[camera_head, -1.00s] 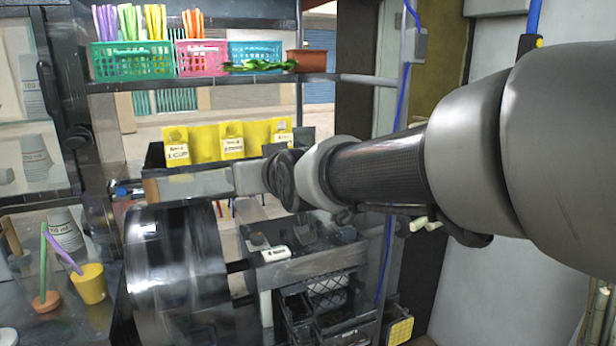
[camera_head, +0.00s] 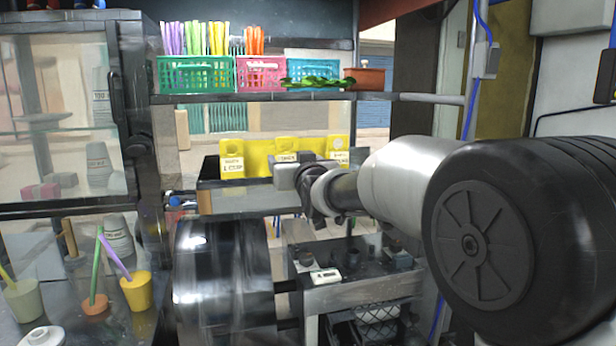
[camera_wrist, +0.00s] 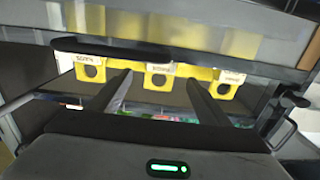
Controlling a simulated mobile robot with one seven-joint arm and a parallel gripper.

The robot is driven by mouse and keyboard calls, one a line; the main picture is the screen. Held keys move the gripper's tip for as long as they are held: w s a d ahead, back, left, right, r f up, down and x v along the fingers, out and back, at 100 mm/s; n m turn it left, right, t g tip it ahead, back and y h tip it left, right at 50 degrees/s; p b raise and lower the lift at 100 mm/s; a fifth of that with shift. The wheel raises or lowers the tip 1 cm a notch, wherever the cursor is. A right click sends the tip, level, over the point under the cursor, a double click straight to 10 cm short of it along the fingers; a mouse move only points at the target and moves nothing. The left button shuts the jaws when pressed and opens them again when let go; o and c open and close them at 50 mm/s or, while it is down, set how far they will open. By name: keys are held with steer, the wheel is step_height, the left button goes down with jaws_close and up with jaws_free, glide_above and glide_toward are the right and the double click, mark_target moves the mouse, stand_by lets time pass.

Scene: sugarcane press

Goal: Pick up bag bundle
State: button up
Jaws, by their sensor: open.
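Yellow bag-like pieces hang in a row at the rack, each with a round hole and a white label; I take them as the bag bundles. In the head view they are the left bundle (camera_head: 232,150), the middle bundle (camera_head: 284,144) and the right bundle (camera_head: 338,143). The wrist view also shows the left (camera_wrist: 90,71), middle (camera_wrist: 157,77) and right (camera_wrist: 226,87) ones. My gripper (camera_wrist: 159,78) is open and empty, its two fingers pointing at the row with the middle bundle between their tips in the picture. In the head view my wrist partly covers the middle bundle.
A shelf above carries green (camera_head: 196,74), pink (camera_head: 261,74) and blue baskets (camera_head: 312,70). A large shiny drum (camera_head: 222,268) stands below left. Cups with straws, such as the yellow cup (camera_head: 136,291), stand on the left counter. A cart (camera_head: 360,290) stands below my arm.

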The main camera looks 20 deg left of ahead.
mark_target(288, 158)
steer(key=shift+f+p+x, duration=0.15)
steer(key=shift+f+x, duration=0.05)
steer(key=shift+x, duration=1.25)
steer(key=shift+f+p+x, duration=0.15)
steer(key=shift+f+x, duration=0.1)
steer(key=shift+x, duration=1.2)
steer(key=c, duration=1.1)
steer(key=shift+r, duration=0.15)
